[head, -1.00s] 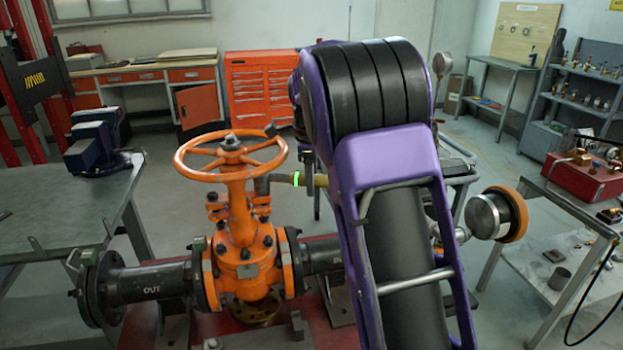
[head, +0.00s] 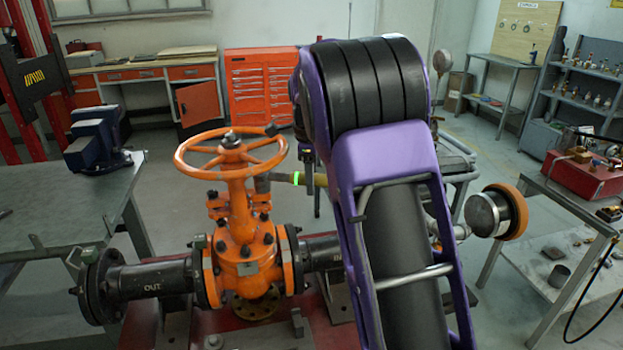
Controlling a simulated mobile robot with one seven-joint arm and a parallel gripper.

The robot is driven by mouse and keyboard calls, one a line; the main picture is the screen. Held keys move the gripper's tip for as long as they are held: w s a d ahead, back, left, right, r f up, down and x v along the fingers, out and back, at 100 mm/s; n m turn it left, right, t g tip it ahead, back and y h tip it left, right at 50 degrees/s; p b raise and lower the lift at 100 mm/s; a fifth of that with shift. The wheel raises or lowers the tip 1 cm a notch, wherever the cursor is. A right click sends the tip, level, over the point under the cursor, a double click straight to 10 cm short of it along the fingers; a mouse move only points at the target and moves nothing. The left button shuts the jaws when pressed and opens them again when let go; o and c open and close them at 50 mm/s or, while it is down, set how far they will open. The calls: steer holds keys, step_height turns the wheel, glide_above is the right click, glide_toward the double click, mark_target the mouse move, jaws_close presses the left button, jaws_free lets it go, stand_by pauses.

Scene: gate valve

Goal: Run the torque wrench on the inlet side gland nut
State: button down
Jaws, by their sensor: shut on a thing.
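The orange gate valve (head: 237,235) stands left of centre, with its handwheel (head: 231,152) on top. The pipe marked OUT (head: 150,282) runs left; the opposite pipe (head: 320,252) on the right is partly behind my arm. The torque wrench (head: 284,178), a yellowish bar with a bright green ring, lies nearly level. Its dark head is beside the valve stem, over the right-hand gland nut area; I cannot tell if it is seated on the nut. My gripper (head: 308,172) shows only as a small dark piece across the handle, shut on it. My purple arm hides the rest.
A grey bench (head: 70,210) with a blue vise (head: 95,140) is at left. A table with a red case (head: 580,175) is at far right. Floor shows between them.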

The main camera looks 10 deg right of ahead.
steer(key=shift+f, duration=0.25)
stand_by(1.0)
steer(key=shift+r+p, duration=0.3)
steer(key=shift+p, duration=0.15)
stand_by(0.7)
steer(key=shift+r, duration=1.25)
steer(key=shift+d, duration=0.15)
steer(key=s+d, duration=0.5)
steer(key=d, duration=0.7)
steer(key=shift+s+d+b, duration=0.15)
steer(key=shift+d+b, duration=0.2)
steer(key=shift+b, duration=0.05)
steer(key=shift+f, duration=0.1)
